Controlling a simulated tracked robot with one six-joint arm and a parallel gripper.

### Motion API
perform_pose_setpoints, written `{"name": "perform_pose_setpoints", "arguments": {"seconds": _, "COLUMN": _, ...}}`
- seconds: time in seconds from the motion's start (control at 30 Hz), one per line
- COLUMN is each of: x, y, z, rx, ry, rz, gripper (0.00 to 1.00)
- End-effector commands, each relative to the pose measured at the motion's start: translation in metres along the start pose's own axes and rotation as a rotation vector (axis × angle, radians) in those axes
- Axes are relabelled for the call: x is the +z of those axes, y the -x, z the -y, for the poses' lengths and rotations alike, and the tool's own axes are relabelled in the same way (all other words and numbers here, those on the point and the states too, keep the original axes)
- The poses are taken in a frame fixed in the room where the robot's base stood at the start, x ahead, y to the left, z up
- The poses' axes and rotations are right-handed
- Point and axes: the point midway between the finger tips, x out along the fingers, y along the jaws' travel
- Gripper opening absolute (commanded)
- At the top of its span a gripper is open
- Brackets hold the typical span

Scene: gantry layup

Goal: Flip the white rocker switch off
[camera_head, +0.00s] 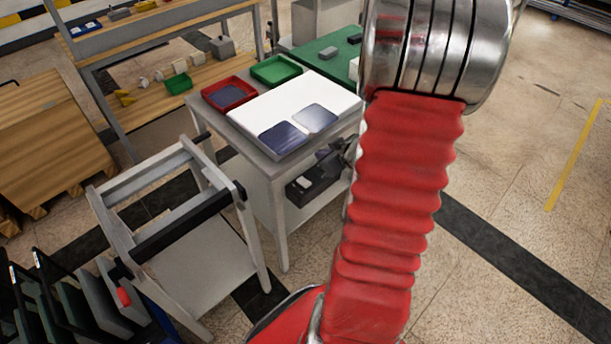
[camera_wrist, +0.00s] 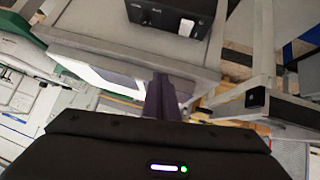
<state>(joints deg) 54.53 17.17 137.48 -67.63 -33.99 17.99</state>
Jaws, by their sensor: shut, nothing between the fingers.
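The white rocker switch (camera_wrist: 186,27) is a small pale piece on the face of a black box (camera_wrist: 158,11) at the top of the wrist view. In the head view the black box (camera_head: 322,187) is on the lower shelf of the grey table, with the white switch (camera_head: 303,182) small on it. Which way the rocker is tipped is too small to tell. My gripper (camera_wrist: 162,84) is shut and empty, its fingers apart from the switch in the wrist picture. In the head view my gripper (camera_head: 346,152) is partly hidden by my arm, close to the box.
The grey table (camera_head: 283,200) carries a white board (camera_head: 262,108) with two dark plates, a red tray (camera_head: 230,93) and a green tray (camera_head: 276,69). A grey frame cart (camera_head: 205,278) stands close on the left. Open floor lies to the right.

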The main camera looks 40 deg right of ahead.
Motion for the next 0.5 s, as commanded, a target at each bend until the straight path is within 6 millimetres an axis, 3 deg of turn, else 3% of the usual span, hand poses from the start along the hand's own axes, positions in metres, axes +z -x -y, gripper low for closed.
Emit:
{"name": "perform_pose_setpoints", "arguments": {"seconds": 0.03, "x": 0.015, "y": -0.003, "z": 0.001, "rx": -0.029, "ry": -0.023, "rz": -0.010, "gripper": 0.00}}
{"name": "perform_pose_setpoints", "arguments": {"seconds": 0.2, "x": 0.041, "y": -0.006, "z": 0.011, "rx": -0.122, "ry": -0.075, "rz": -0.064, "gripper": 0.00}}
{"name": "perform_pose_setpoints", "arguments": {"seconds": 0.5, "x": 0.051, "y": -0.005, "z": 0.017, "rx": -0.166, "ry": -0.099, "rz": -0.093, "gripper": 0.00}}
